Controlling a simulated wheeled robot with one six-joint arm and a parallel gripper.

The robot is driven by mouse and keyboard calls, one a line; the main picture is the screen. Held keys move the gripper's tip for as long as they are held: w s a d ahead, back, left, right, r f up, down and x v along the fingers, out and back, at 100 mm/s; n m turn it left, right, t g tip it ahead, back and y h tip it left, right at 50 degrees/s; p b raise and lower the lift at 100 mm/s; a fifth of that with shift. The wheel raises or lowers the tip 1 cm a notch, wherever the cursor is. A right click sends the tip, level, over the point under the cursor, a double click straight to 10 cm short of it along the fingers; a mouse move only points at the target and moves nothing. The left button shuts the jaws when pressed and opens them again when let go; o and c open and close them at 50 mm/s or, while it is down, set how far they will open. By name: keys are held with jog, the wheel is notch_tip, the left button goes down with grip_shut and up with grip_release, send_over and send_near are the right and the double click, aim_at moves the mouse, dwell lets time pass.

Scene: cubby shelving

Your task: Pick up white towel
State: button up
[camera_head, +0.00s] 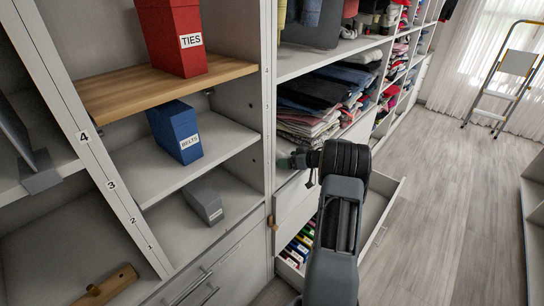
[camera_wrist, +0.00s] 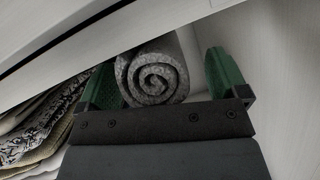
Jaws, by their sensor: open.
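In the wrist view, a rolled towel (camera_wrist: 153,76) shows its spiral end between the two green fingers of my gripper (camera_wrist: 163,80). The spiral end looks grey and speckled, and a paler, whitish surface (camera_wrist: 191,48) shows just behind it on the right; I cannot tell whether that is a separate roll. My gripper is open, with one finger on each side of the roll and a gap by the right finger. In the head view, my gripper (camera_head: 287,162) reaches left to the shelf unit beside folded clothes, and the towel there is hidden.
Stacked folded clothes (camera_head: 305,122) lie just above my gripper; folded cloth (camera_wrist: 35,125) also shows left in the wrist view. A shelf edge (camera_wrist: 75,32) crosses above the roll. An open drawer (camera_head: 385,215) is beside my arm.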

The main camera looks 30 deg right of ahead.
jog(key=shift+w+a+f, duration=0.1)
jog(key=shift+w+a, duration=0.05)
jog(key=shift+w, duration=0.05)
jog(key=c, duration=1)
